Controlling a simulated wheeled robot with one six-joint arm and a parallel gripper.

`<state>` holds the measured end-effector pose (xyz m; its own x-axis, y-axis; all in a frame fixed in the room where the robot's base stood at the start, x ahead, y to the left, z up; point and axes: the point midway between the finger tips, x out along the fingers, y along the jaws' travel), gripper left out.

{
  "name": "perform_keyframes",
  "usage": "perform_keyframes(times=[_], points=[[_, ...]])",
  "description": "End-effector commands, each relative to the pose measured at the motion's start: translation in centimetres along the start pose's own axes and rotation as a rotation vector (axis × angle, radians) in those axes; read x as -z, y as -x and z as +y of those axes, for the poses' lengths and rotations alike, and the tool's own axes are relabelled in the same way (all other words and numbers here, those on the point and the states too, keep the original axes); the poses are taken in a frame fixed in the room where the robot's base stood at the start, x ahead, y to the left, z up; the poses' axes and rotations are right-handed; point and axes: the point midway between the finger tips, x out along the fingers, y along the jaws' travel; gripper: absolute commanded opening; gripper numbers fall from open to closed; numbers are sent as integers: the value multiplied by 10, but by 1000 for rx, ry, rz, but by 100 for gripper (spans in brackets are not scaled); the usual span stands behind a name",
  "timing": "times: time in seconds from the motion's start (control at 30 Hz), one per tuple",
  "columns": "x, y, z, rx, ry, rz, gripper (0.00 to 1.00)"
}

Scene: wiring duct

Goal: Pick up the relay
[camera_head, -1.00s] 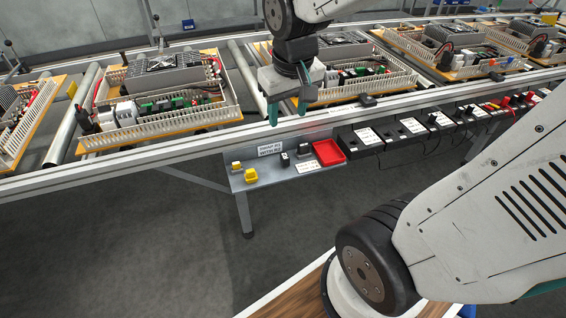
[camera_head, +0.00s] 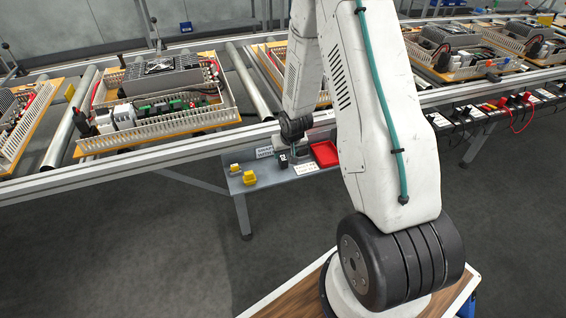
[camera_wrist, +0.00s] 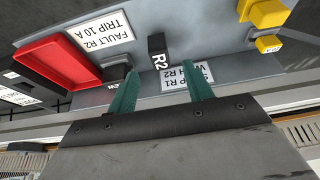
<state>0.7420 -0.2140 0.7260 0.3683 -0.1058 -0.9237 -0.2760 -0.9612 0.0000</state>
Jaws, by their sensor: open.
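A black relay block marked R2 (camera_wrist: 158,58) stands on the grey shelf between and beyond my fingertips in the wrist view. My gripper (camera_wrist: 162,84) is open, with its two green fingers apart and nothing visible between them. A second dark block (camera_wrist: 117,72) with a partly covered label sits beside the left finger, which hides part of it. In the head view a small black block (camera_head: 283,160) shows on the shelf under my wrist; my fingers are mostly hidden there.
A red tray (camera_wrist: 57,62) lies left of the blocks in the wrist view. White label cards (camera_wrist: 102,32) lie on the shelf (camera_wrist: 200,40). Yellow blocks (camera_wrist: 268,43) stand at the right. In the head view the conveyor rail (camera_head: 130,152) runs close above the shelf.

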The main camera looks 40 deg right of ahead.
Motion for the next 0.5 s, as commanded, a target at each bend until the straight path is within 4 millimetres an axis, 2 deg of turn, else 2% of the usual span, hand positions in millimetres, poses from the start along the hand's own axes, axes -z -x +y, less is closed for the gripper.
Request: perform_keyframes(times=[0.27,0.5], points=[[-1,-31,0,0,0,-1,51],[-1,-66,0,0,0,-3,51]])
